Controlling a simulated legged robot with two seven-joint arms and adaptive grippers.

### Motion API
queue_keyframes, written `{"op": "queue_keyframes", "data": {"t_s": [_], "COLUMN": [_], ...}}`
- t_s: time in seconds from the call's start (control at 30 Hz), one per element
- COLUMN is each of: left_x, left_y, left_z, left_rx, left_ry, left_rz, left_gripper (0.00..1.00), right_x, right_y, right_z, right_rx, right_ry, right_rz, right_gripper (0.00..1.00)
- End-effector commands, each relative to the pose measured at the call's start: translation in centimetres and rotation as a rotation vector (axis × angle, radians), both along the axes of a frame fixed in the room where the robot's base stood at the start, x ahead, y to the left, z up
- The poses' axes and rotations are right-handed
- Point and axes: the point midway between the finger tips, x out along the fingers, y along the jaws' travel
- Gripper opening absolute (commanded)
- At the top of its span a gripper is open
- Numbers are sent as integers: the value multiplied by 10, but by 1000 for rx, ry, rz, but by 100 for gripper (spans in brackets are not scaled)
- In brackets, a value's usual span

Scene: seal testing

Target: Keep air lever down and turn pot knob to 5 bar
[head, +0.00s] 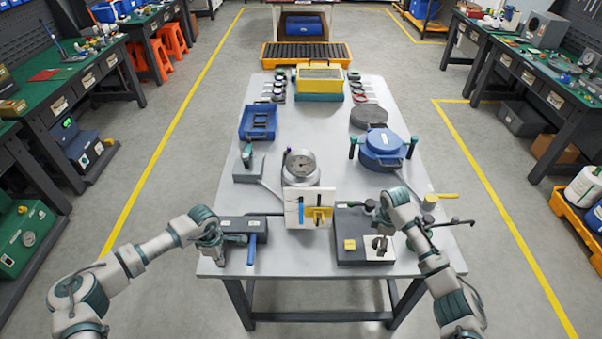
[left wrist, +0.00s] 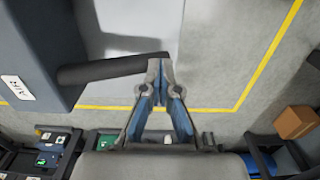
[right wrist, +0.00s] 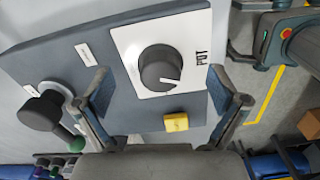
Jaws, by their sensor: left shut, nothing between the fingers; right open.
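The air lever, a dark rod (left wrist: 105,70), sticks out from a dark box (left wrist: 35,45) with an AIR label in the left wrist view. My left gripper (left wrist: 160,65) is shut and empty, with its tips at the rod's free end; contact is not clear. In the head view my left gripper (head: 214,248) is at the box's left side. The black pot knob (left wrist: 160,68) is not in that view; the pot knob (right wrist: 160,72) sits on a white plate marked POT in the right wrist view. My right gripper (right wrist: 157,88) is open, its fingers spread either side of the knob, not closed on it.
A blue lidded pot (head: 382,148) stands further back right. Bare tabletop lies between the fixtures.

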Motion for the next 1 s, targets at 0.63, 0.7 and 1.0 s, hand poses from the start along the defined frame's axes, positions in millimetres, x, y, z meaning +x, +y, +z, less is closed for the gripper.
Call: {"op": "queue_keyframes", "data": {"t_s": [0.63,0.7,1.0], "left_x": [0,0,0], "left_y": [1,1,1], "left_z": [-1,-1,-1], "left_rx": [2,2,2], "left_ry": [1,1,1], "left_rz": [1,1,1], "left_gripper": [0,0,0], "right_x": [0,0,0], "right_y": [0,0,0], "right_z": [0,0,0], "right_rx": [0,0,0], "right_ry": [0,0,0], "right_rz": [873,872,869], "right_gripper": [97,97,39]}}
